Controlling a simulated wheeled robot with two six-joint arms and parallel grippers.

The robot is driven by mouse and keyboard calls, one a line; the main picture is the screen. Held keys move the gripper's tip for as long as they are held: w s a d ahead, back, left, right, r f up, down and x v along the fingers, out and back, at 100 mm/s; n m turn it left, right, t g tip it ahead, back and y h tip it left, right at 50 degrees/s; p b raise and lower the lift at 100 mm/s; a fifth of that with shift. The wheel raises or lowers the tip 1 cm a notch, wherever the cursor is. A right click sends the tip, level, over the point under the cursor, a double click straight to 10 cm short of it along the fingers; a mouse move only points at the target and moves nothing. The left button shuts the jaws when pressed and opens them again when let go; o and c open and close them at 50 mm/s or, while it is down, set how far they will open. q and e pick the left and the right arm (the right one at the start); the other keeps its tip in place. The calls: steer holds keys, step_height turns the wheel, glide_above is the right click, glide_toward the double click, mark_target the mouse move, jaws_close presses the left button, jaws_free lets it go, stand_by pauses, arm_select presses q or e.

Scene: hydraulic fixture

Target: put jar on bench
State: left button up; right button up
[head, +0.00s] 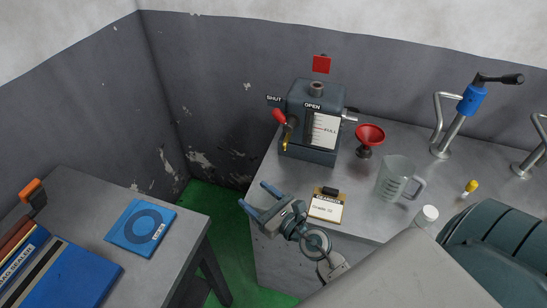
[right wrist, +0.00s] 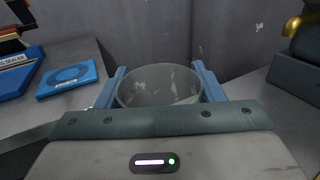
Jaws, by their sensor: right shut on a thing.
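My right gripper (head: 254,198) is over the gap between two grey worktops, near the front left corner of the right-hand bench (head: 275,229). In the right wrist view its two blue fingers (right wrist: 159,68) are closed on the sides of a clear, round, open-topped jar (right wrist: 160,88). The jar's far rim and wall show, but its lower part is hidden behind the gripper body. I cannot make the jar out clearly in the head view. My left gripper is not in view.
The right-hand bench holds a grey hydraulic unit (head: 318,105), a red funnel (head: 370,135), a clear measuring jug (head: 393,178) and a Grade 32 card (head: 327,209). The left worktop (head: 190,222) holds a blue square pack (head: 141,228) and blue boxes (head: 80,276). Green floor (head: 229,230) lies between them.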

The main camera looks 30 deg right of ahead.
steer(key=w+d, duration=0.6)
steer(key=d, duration=0.1)
steer(key=w+d, duration=0.3)
steer(key=shift+d+f+b, duration=0.1)
steer(key=shift+d+b, duration=0.2)
steer(key=shift+b, duration=0.05)
steer(key=shift+w+d, duration=0.4)
steer(key=shift+d, duration=0.05)
steer(key=shift+w+d+b, duration=0.5)
steer(key=shift+w+d, duration=0.45)
steer(key=shift+d, duration=0.2)
steer(key=shift+f+b, duration=0.4)
steer(key=shift+f, duration=0.2)
steer(key=shift+w+f, duration=0.1)
steer(key=shift+f, duration=0.1)
steer(key=shift+r, duration=0.15)
